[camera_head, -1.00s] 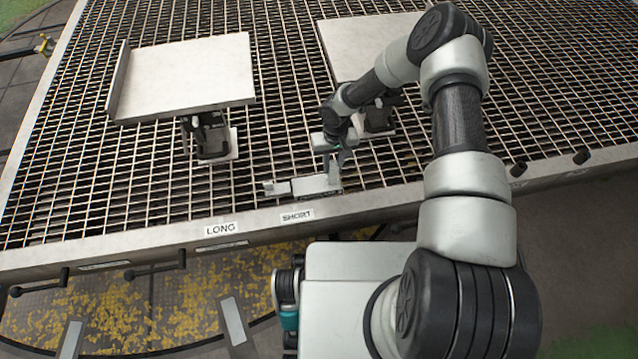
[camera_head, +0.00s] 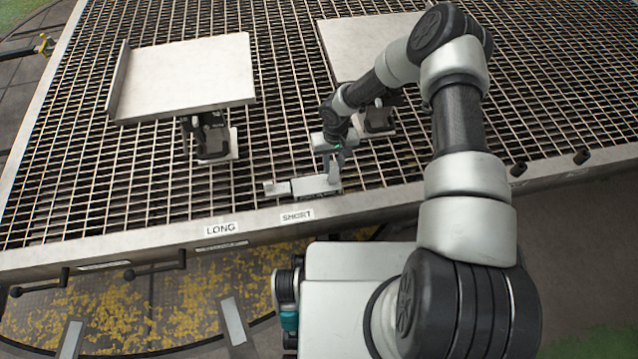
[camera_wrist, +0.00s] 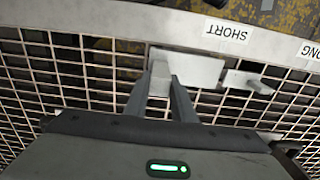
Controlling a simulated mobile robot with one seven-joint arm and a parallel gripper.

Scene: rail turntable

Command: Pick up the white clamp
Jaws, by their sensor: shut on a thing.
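The white clamp (camera_head: 308,185) lies on the metal grating near its front edge, just behind the SHORT label. In the wrist view the clamp (camera_wrist: 188,66) shows a wide block with a narrower stepped end on the right. My gripper (camera_head: 334,172) reaches down to the right end of the clamp. In the wrist view my gripper (camera_wrist: 160,82) has its two fingers on either side of an upright part of the clamp, shut on it. The clamp still appears to be at the level of the grating.
Two pale plates on dark supports stand on the grating, one at left (camera_head: 185,78) and one partly behind my arm (camera_head: 350,45). The front rail carries a LONG label (camera_head: 221,229) and a SHORT label (camera_head: 297,215). Dark handles (camera_head: 155,268) stick out below the rail.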

